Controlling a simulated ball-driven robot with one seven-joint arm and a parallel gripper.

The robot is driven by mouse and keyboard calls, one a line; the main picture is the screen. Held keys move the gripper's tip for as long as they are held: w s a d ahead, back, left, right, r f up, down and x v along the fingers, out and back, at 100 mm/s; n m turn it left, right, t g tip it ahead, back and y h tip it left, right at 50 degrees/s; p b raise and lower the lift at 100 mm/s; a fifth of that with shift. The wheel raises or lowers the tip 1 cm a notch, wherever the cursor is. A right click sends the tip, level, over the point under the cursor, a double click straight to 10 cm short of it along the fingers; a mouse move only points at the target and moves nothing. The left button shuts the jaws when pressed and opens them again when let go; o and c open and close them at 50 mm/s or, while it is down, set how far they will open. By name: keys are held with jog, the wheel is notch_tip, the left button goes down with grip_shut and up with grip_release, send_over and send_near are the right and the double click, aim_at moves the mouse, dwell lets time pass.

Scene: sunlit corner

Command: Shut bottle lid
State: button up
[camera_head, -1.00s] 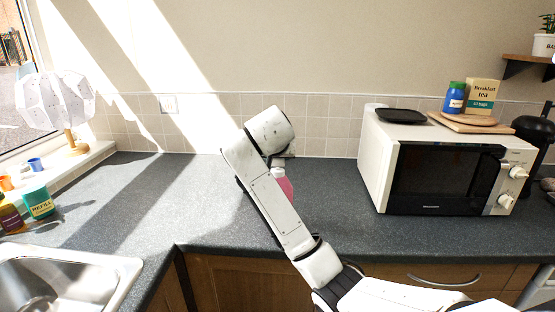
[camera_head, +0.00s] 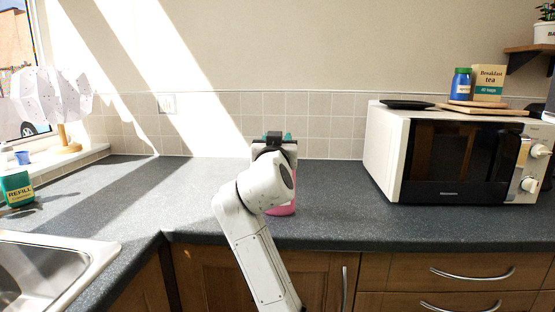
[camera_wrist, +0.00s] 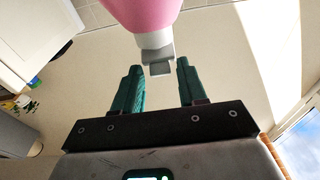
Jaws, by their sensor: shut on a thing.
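A pink bottle (camera_head: 283,209) stands on the counter, mostly hidden behind my arm in the head view. In the wrist view the bottle (camera_wrist: 145,12) comes in at the top edge, with a white neck and a small grey lid (camera_wrist: 158,66). The lid shows as a squarish flap at the neck; its exact angle is hard to tell. In the head view my gripper (camera_head: 275,140) is above the bottle.
A white microwave (camera_head: 455,155) stands to the right, with a tea box (camera_head: 488,80) and a blue jar (camera_head: 461,84) on a board on top. A sink (camera_head: 45,270) and a green refill tub (camera_head: 17,190) are at the left. The counter around the bottle is clear.

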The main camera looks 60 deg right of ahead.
jog(key=f+h+b, duration=0.1)
jog(key=b, duration=0.2)
jog(key=f+t+h+b, duration=0.1)
jog(key=b, duration=0.2)
jog(key=shift+a+b, duration=0.2)
jog(key=shift+b, duration=0.2)
jog(key=shift+r+h+b, duration=0.1)
jog(key=shift+h+b, duration=0.4)
jog(key=shift+b, duration=0.15)
jog(key=o, duration=0.8)
jog(key=shift+c, duration=0.2)
jog(key=v, duration=1)
jog(key=shift+s+a, duration=0.25)
jog(key=shift+a, duration=0.05)
